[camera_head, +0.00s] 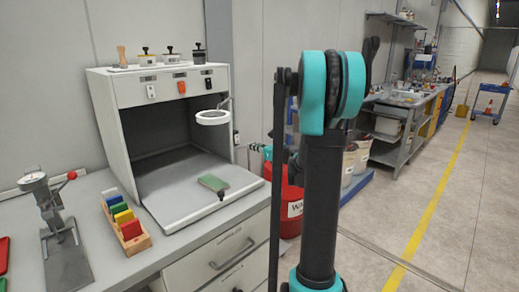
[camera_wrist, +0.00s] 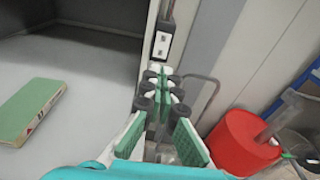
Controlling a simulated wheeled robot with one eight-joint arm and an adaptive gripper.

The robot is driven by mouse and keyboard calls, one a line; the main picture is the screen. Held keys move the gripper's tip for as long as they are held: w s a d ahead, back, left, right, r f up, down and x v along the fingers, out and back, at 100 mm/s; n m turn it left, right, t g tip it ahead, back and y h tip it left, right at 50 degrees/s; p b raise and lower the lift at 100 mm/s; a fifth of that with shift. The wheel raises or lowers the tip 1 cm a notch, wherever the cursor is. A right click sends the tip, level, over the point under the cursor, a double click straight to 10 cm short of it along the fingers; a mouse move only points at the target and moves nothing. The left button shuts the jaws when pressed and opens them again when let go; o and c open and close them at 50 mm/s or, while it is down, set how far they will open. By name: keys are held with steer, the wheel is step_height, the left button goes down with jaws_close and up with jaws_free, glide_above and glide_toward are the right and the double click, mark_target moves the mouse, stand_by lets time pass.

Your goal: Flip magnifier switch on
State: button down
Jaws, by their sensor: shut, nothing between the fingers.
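The magnifier (camera_head: 213,117) is a white ring on a thin arm at the right edge of the grey booth. A small pale switch plate with dark marks (camera_head: 236,138) sits below that arm, on the booth's right edge. In the wrist view this plate (camera_wrist: 161,45) is upright, just beyond my fingertips. My gripper (camera_wrist: 163,84) is shut and empty, with green pads and dark joints. In the head view my gripper (camera_head: 259,149) is small and partly hidden by my arm, right of the booth. I cannot tell whether the fingertips touch the plate, or the switch's position.
The booth front has several rocker switches, one of them orange (camera_head: 181,87). A green block (camera_head: 213,184) lies on the booth floor; it also shows in the wrist view (camera_wrist: 29,110). A red bin (camera_wrist: 241,143) stands at lower right. A wall (camera_wrist: 245,50) lies right of the booth edge.

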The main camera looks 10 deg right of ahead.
mark_target(238, 143)
steer(key=x, duration=0.7)
steer(key=shift+a, duration=0.1)
steer(key=shift+w+a+f, duration=0.15)
steer(key=shift+w, duration=0.15)
steer(key=shift+s, duration=0.15)
